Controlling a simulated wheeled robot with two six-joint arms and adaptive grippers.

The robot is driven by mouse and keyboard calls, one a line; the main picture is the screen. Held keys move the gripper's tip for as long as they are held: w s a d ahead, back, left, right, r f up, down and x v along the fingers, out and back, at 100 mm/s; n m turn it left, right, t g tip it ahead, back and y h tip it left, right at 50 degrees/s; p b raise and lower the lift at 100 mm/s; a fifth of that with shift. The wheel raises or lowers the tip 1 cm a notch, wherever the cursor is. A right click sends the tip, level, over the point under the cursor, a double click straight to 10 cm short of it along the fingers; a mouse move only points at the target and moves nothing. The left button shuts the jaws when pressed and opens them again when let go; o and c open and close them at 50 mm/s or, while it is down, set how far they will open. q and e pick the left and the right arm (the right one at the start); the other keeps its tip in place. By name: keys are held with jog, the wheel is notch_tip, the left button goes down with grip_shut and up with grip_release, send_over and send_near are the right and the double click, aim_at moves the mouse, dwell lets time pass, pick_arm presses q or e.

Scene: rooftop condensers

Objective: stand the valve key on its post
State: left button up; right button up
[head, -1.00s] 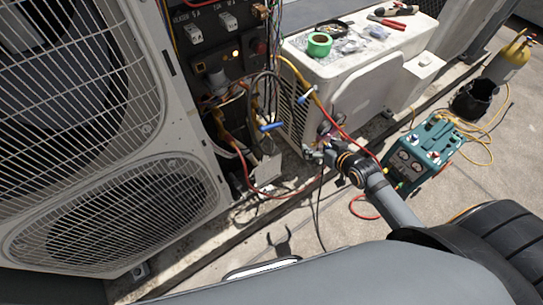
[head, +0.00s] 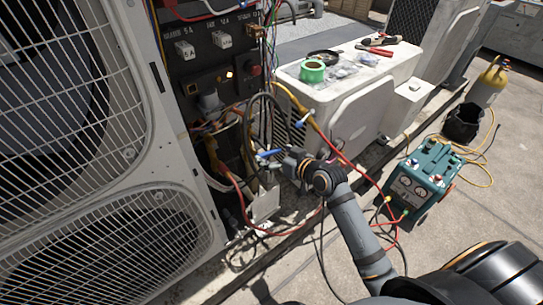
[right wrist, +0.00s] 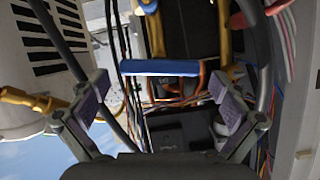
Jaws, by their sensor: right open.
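A blue bar-shaped handle (head: 269,153) shows beside the open wiring bay of the tall unit. I cannot tell for sure that it is the valve key. It also shows in the right wrist view (right wrist: 160,67), lying crosswise ahead of the fingers. My right gripper (head: 284,162) is close to it in the head view. In the right wrist view the fingers (right wrist: 160,95) are wide apart, with nothing held between them. A second blue handle (head: 305,118) sits on a yellow fitting further right. I cannot make out a separate post. My left gripper is not in view.
Hoses and cables (head: 262,115) hang close around my right gripper. The tall fan unit (head: 175,150) stands left. A white condenser (head: 345,95) behind bears green tape (head: 312,71) and tools.

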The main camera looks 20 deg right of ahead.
jog(key=shift+x, duration=0.9)
jog(key=c, duration=1.4)
